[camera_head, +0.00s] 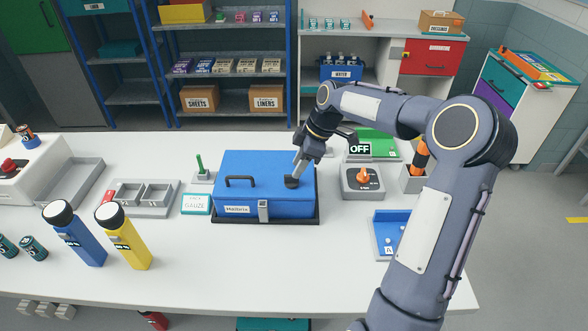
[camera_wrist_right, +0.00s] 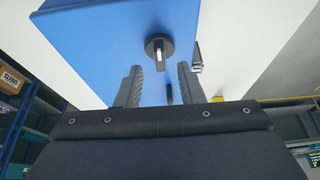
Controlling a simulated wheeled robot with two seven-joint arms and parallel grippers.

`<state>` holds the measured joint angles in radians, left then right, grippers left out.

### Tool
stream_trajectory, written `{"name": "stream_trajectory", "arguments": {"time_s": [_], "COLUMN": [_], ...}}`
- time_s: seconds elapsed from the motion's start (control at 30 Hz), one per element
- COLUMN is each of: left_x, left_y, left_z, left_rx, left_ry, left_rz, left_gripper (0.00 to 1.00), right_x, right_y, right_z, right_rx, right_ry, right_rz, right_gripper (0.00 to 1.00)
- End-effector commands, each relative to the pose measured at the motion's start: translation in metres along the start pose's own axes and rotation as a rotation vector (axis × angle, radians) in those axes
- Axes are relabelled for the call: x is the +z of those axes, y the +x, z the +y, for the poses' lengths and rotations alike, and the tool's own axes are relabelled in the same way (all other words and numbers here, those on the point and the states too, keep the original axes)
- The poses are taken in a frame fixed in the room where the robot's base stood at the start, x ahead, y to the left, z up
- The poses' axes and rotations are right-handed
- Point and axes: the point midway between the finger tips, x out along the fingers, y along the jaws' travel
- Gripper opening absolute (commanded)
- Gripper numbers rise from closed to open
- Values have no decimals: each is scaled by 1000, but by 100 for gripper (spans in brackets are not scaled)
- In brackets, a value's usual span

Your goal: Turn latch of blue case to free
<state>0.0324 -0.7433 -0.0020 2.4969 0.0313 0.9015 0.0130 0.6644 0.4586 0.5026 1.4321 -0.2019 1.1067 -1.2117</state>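The blue case (camera_head: 238,170) stands shut on the white table, on a dark base. It has a black carry handle (camera_head: 240,180) on its lid and a grey clasp (camera_head: 263,211) on its front. A round dark turn latch (camera_head: 291,182) sits on the lid's right part. In the right wrist view the latch (camera_wrist_right: 160,48) shows a pale bar across a dark disc. My right gripper (camera_wrist_right: 160,80) is open, its fingers apart with the latch ahead of the gap. In the head view the right gripper (camera_head: 297,168) is just above the latch; contact cannot be told. My left gripper is out of view.
A grey box with an orange knob (camera_head: 363,176) and an OFF sign (camera_head: 360,149) stand right of the case. A gauze box (camera_head: 196,204) and grey tray (camera_head: 146,198) are left. The front middle is clear.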

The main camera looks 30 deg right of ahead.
Motion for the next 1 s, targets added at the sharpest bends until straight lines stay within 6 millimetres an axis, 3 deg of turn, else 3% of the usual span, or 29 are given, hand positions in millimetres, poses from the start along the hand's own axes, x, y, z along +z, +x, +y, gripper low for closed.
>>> {"name": "stream_trajectory", "arguments": {"time_s": [0.2,0.57,0.83,1.0], "left_x": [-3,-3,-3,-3], "left_y": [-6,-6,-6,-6], "left_z": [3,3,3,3], "left_rx": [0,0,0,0], "left_ry": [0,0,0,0], "left_rz": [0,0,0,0], "left_gripper": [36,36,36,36], "right_x": [-1,-1,-1,-1], "right_y": [28,35,35,35], "right_z": [-1,0,0,0], "right_rx": [-2,2,1,2], "right_ry": [0,0,0,1], "right_rz": [0,0,0,0], "right_gripper": [35,35,0,0]}}
